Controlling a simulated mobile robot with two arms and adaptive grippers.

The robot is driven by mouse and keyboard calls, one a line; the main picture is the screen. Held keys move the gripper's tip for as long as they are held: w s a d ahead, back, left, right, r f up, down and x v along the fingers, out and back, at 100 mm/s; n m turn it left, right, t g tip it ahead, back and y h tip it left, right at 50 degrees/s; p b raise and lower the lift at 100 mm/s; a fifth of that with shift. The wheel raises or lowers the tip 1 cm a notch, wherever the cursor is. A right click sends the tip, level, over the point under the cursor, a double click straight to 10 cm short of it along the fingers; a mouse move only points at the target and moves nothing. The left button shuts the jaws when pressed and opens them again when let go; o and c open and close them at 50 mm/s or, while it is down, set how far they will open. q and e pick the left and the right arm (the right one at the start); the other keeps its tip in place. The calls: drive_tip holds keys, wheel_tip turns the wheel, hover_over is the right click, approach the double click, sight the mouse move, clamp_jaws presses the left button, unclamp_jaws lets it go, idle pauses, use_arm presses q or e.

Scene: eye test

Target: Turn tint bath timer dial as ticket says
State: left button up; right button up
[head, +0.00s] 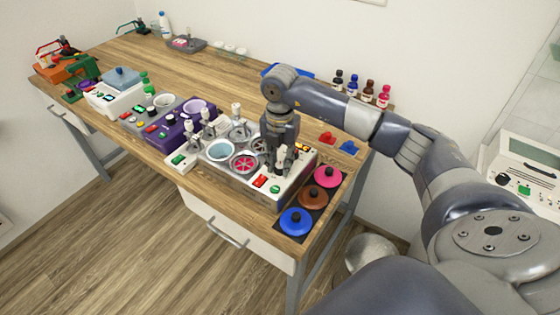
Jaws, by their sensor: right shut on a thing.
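The tint bath (240,186) is a white unit on the workbench, with round tubs, small displays and red and green buttons. One tub holds light blue liquid and another shows a pink-red spoked insert. My right gripper (284,168) points down over the right part of the unit. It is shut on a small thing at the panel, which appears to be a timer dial. The fingers hide it, so its pointer and marks cannot be read. No ticket can be made out. My left gripper is not in view.
Blue (296,222), brown (311,199) and pink (328,176) knobbed lids lie on a dark mat at the bench's right end. A purple machine (168,136) stands to the left. Dropper bottles (368,91) line the wall behind my arm. The bench's back middle is mostly clear.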

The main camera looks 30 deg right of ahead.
sight(280, 165)
drive_tip(key=shift+r, duration=0.1)
drive_tip(key=o, duration=1.1)
wheel_tip(280, 165, up, 12)
drive_tip(key=shift+f, duration=0.1)
idle(0.4)
